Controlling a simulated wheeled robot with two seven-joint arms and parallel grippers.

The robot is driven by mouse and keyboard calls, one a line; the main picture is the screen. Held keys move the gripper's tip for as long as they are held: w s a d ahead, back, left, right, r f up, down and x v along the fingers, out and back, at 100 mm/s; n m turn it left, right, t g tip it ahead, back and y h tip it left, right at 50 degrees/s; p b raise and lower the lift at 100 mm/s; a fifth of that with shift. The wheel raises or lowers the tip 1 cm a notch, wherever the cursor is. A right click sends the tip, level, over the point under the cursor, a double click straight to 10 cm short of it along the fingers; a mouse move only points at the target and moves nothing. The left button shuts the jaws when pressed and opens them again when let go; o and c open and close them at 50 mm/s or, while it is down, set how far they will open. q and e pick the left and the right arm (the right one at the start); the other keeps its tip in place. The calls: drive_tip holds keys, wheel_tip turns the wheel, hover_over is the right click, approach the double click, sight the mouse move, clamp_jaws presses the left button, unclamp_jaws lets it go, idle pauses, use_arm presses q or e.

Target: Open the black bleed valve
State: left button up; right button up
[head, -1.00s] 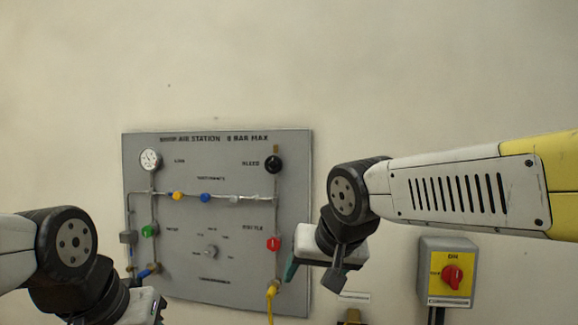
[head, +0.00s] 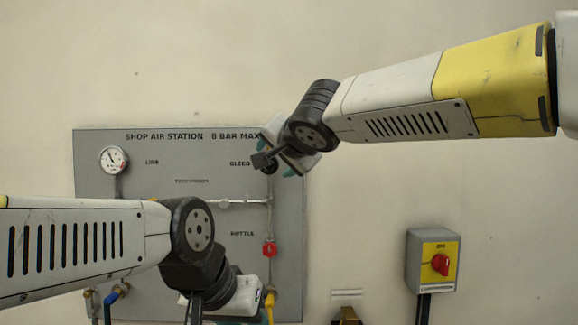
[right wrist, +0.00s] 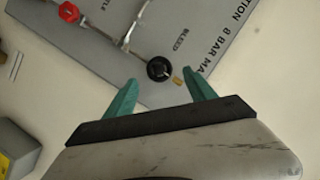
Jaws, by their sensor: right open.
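The black bleed valve (right wrist: 159,68) is a round knob beside the BLEED label on the grey panel (right wrist: 85,45). In the head view my right gripper covers most or all of it. My right gripper (right wrist: 160,80) is open and empty, its two teal fingers pointing at the panel. In the right wrist view the knob shows in the gap just beyond the fingertips, with no visible contact. The right gripper (head: 276,155) is at the panel's upper right in the head view. My left gripper (head: 238,306) is low in front of the panel; its fingers are mostly hidden.
A red knob (head: 269,249) sits below the bleed valve, above a yellow hose (head: 269,308). A gauge (head: 113,159) is at the panel's upper left. A switch box (head: 433,262) with a red knob is on the wall at right. My left arm covers the panel's lower left.

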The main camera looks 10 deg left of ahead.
drive_tip(key=x, duration=0.6)
drive_tip(key=shift+w+a, duration=0.15)
drive_tip(key=shift+w, duration=0.15)
drive_tip(key=shift+f, duration=0.1)
drive_tip(key=c, duration=1.4)
